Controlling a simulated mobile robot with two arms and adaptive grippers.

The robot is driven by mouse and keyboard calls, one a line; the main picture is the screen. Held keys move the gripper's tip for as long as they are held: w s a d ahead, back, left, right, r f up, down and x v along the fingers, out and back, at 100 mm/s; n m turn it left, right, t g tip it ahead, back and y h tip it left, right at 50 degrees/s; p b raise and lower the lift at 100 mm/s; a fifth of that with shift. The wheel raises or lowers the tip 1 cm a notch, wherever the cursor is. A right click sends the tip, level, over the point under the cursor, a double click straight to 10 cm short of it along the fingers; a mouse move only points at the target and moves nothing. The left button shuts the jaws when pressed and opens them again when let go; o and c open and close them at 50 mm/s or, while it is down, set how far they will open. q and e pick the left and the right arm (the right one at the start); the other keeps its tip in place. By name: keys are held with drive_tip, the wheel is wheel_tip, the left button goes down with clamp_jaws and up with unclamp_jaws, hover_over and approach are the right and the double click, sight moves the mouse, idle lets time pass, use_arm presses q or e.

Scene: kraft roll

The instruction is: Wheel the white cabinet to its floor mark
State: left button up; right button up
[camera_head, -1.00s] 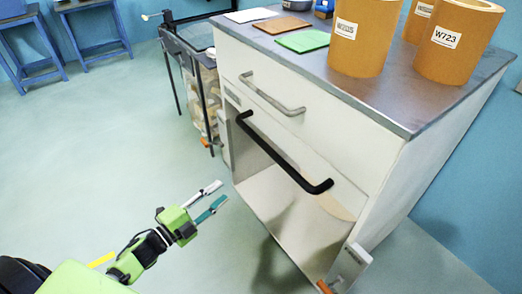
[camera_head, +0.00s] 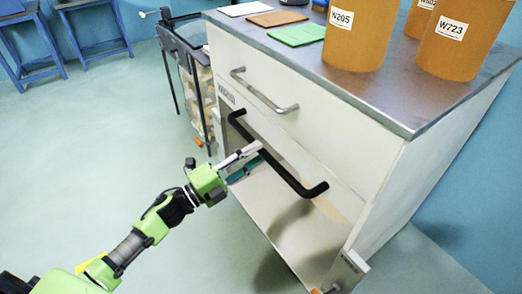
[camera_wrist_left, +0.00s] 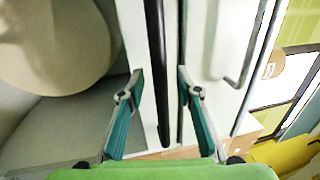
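The white cabinet (camera_head: 345,150) has a grey top, a silver drawer handle (camera_head: 262,96) and a black bar handle (camera_head: 298,189) across its open lower bay. My left gripper (camera_head: 250,160) is at the front of the cabinet, by the black bar. In the left wrist view its two teal fingers (camera_wrist_left: 160,80) are apart, with the black bar (camera_wrist_left: 156,60) lying between them in the picture. I cannot tell whether either finger touches it. A large beige round thing (camera_wrist_left: 55,45) shows inside the bay. I cannot make out a floor mark for certain. My right gripper is out of view.
Kraft-coloured rolls labelled W205 (camera_head: 352,45) and W723 (camera_head: 455,45) stand on the cabinet top with a green sheet (camera_head: 297,35). A black-framed bin (camera_head: 190,65) stands beside the cabinet. Blue stools (camera_head: 30,45) are at the back left. The left floor is open.

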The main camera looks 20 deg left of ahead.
use_arm(q)
drive_tip(key=shift+x, duration=1.25)
clamp_jaws()
drive_tip(key=shift+f, duration=0.1)
